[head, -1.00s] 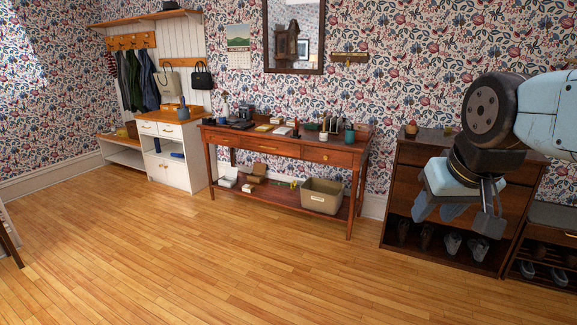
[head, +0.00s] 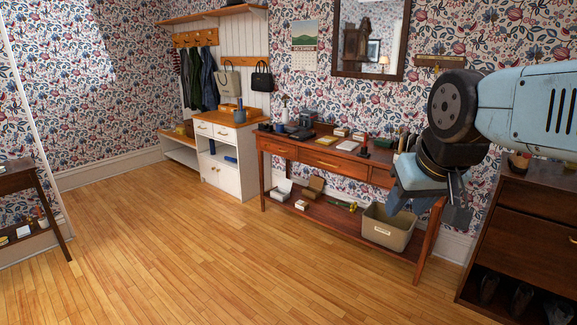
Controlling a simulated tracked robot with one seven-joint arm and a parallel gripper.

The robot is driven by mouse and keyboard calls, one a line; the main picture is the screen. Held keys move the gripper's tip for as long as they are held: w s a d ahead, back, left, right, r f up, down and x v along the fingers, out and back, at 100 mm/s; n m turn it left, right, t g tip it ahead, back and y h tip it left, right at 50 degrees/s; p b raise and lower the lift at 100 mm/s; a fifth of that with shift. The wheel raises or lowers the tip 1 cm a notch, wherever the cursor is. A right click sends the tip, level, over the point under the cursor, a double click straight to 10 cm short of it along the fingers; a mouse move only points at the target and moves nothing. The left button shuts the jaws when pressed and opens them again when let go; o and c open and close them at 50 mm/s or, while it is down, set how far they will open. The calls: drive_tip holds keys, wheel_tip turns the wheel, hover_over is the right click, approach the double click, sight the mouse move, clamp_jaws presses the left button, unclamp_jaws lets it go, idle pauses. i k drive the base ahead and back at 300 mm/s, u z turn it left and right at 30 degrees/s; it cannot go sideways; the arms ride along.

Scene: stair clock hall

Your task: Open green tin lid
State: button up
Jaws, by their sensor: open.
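I cannot pick out a green tin or its lid for certain. Small items stand on the wooden console table (head: 322,158), too small to tell apart well. My gripper (head: 430,206) is open and empty at the right of the head view. It hangs in front of the right end of the console table and hides part of its top.
A beige bin (head: 388,229) and several small boxes sit on the table's lower shelf. A white cabinet (head: 229,178) stands to its left, a dark shoe cabinet (head: 528,225) at the right. A dark side table (head: 18,181) is at the left edge. The wooden floor (head: 230,265) is clear.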

sight(382, 141)
drive_tip(key=u, duration=0.05)
drive_tip(key=i, duration=1.5)
drive_tip(key=z, duration=0.3)
drive_tip(key=i, duration=1.35)
drive_tip(key=z, duration=0.55)
drive_tip(key=i, duration=1.05)
drive_tip(key=z, duration=0.3)
